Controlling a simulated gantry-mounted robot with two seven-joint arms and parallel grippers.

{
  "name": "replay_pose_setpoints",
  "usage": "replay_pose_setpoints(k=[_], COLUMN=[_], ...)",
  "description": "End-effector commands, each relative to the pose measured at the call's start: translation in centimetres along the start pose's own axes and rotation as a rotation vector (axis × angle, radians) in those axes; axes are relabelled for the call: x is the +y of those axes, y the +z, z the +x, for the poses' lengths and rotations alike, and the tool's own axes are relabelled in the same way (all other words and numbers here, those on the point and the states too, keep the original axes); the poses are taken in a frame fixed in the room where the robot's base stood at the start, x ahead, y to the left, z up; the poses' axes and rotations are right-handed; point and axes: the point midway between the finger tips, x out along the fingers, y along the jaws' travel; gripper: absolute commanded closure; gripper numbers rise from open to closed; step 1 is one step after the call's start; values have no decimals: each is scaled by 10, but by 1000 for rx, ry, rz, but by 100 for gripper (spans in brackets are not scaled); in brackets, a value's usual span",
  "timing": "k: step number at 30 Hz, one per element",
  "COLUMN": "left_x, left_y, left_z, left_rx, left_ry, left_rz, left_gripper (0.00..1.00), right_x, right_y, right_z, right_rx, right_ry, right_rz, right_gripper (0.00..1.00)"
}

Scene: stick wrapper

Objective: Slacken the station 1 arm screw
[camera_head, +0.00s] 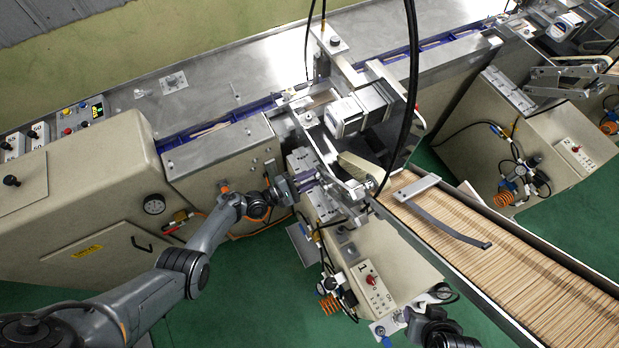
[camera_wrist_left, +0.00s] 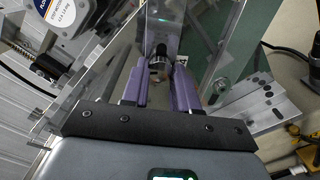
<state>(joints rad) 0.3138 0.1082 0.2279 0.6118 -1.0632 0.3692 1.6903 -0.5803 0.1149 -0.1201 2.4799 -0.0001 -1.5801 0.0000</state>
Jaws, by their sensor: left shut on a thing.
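My left gripper (camera_head: 322,178) reaches the station 1 machine from the left in the head view. In the left wrist view its two purple fingers (camera_wrist_left: 160,82) are closed around the arm screw (camera_wrist_left: 158,62), which has a dark round end and a shiny metal part. The screw sits at a clear plate and metal bracket; the fingers hide part of it. In the head view the screw is too small and covered to make out. My right arm (camera_head: 432,328) shows at the bottom edge, away from the screw; its fingertips cannot be made out.
A station box with a switch panel (camera_head: 373,290) marked 1 stands below the bracket. A long tray of wooden sticks (camera_head: 500,245) runs to the lower right. A motor (camera_head: 357,110) and black cables (camera_head: 412,80) hang close above. Green floor (camera_head: 235,290) is open at lower left.

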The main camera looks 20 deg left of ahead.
Motion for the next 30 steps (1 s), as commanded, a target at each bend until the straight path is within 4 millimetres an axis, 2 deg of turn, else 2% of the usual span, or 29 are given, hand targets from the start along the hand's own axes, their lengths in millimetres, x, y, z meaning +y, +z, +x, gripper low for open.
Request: replay_pose_setpoints(k=[1,2,6,7,16,20,30], left_x=[0,0,0,0,0,0,0], left_y=[0,0,0,0,0,0,0], left_z=[0,0,0,0,-1,-10,-64], left_rx=[0,0,0,0,1,2,3], left_ry=[-1,-1,-1,-1,-1,-1,-1], left_rz=[0,0,1,1,1,1,2], left_gripper=[100,70,48,46,46,46,46], right_x=[0,0,0,0,1,2,2], right_y=[0,0,0,0,0,0,-3], right_z=[0,0,0,0,0,-2,-11], right_rx=[0,0,0,0,-1,-1,-1], right_ry=[0,0,0,0,3,6,7], right_rz=[1,1,0,0,-3,-7,-9], right_gripper=[57,57,57,57,57,57,57])
